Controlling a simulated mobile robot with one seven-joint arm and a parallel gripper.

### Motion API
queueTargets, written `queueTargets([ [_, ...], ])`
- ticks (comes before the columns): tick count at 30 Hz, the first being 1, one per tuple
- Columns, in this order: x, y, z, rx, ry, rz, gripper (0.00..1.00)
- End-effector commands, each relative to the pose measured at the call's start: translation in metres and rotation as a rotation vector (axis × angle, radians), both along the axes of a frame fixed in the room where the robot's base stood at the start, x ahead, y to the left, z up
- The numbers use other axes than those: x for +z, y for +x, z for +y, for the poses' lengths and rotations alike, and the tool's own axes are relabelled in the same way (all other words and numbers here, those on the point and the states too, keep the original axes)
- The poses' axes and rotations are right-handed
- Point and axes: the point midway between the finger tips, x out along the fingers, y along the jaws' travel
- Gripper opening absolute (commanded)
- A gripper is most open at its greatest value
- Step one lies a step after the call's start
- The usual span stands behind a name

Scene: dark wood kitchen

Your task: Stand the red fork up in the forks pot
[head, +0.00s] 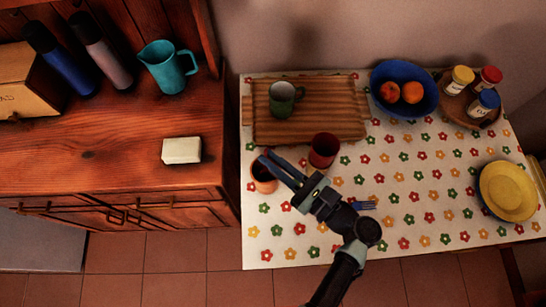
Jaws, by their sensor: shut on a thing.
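My gripper (269,160) reaches up and left over the table. Its dark blue fingers are close together, shut on a thin thing that I take to be the red fork, though it hardly shows between them. The fingers lie over the upper right rim of a terracotta pot (263,183), which I take to be the forks pot, at the table's left edge. From this angle I cannot tell their height above it. A dark red cup-shaped vessel (323,150) stands up and right of the fingers. A blue fork-like piece (362,206) lies right of my wrist, partly hidden.
A wooden tray (345,122) holds a green mug (283,98) behind the pot. A blue fruit bowl (382,77), a board of jars (456,103) and a yellow plate (508,191) stand to the right. The front right cloth is clear. A wooden cabinet (100,150) stands left.

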Motion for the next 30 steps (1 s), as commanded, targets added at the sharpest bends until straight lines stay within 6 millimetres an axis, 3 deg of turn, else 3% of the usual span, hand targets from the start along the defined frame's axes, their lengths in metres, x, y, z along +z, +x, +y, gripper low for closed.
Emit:
queueTargets([
  [2, 0.000, 0.000, 0.000, 0.000, 0.000, 0.000, 0.00],
  [3, 0.000, 0.000, 0.000, 0.000, 0.000, 0.000, 0.11],
  [9, 0.000, 0.000, 0.000, 0.000, 0.000, 0.000, 0.44],
  [23, 0.000, 0.000, 0.000, 0.000, 0.000, 0.000, 0.44],
  [30, -0.001, -0.018, -0.019, -0.003, -0.001, 0.000, 0.44],
])
